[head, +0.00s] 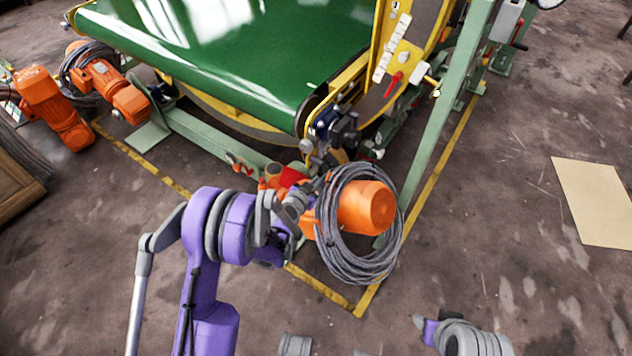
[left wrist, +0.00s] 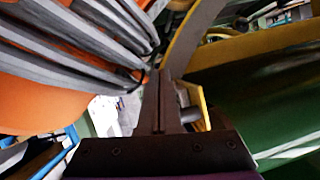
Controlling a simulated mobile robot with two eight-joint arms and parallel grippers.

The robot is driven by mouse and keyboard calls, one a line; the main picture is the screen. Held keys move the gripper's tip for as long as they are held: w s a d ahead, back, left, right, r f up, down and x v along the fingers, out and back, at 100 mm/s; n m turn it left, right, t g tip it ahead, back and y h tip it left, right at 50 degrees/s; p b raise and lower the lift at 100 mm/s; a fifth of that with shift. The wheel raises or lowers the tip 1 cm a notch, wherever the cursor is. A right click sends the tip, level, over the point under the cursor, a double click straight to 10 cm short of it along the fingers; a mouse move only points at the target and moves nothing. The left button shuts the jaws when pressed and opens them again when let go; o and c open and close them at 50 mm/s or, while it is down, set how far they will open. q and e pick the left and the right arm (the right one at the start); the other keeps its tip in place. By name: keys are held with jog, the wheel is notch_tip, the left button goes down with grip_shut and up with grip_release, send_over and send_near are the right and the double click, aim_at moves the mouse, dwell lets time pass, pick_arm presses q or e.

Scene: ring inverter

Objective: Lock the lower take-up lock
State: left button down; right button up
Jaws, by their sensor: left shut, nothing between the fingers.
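A red handle (head: 393,84) sits on the yellow side plate of the machine in the head view, beside a white label strip. Small red-tipped parts (head: 240,164) show low down, left of the orange motor. I cannot tell which part is the lower take-up lock. My left gripper (left wrist: 160,78) is shut and empty. In the left wrist view its fingers point between a grey cable coil (left wrist: 85,35) and the green belt (left wrist: 260,100). In the head view the left arm reaches to the coil's left side, and its fingertips are hard to make out there.
An orange motor (head: 366,207) with the coiled cable (head: 334,262) around it stands close to the left arm. The green conveyor belt (head: 240,50) lies behind. A green frame post (head: 440,110) rises at right. Open floor (head: 490,240) lies right, with a tan sheet (head: 598,203).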

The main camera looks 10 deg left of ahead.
pick_arm(q)
jog(key=shift+s, duration=0.1)
jog(key=p+v, duration=0.1)
jog(key=v, duration=0.9)
jog(key=shift+s+r, duration=0.2)
jog(key=shift+s, duration=0.1)
pick_arm(e)
jog(key=shift+r, duration=0.9)
pick_arm(q)
jog(key=s+d+r+n+g, duration=0.1)
jog(key=s+d+r+g, duration=0.3)
jog(key=s+r, duration=0.55)
jog(key=s+a+r+n+g+y, duration=0.1)
jog(key=s+a+n+g, duration=0.1)
jog(key=s, duration=0.8)
jog(key=s+a+r+n+g+y, duration=0.2)
jog(key=s+g, duration=0.1)
jog(key=s, duration=0.7)
notch_tip(320, 180, up, 18)
jog(key=w+t+p, duration=0.1)
jog(key=w+p, duration=0.1)
jog(key=p, duration=1.5)
jog(key=shift+w, duration=0.25)
pick_arm(e)
notch_tip(320, 180, up, 19)
jog(key=w, duration=0.2)
jog(key=shift+f+t, duration=0.15)
jog(key=shift+t, duration=0.25)
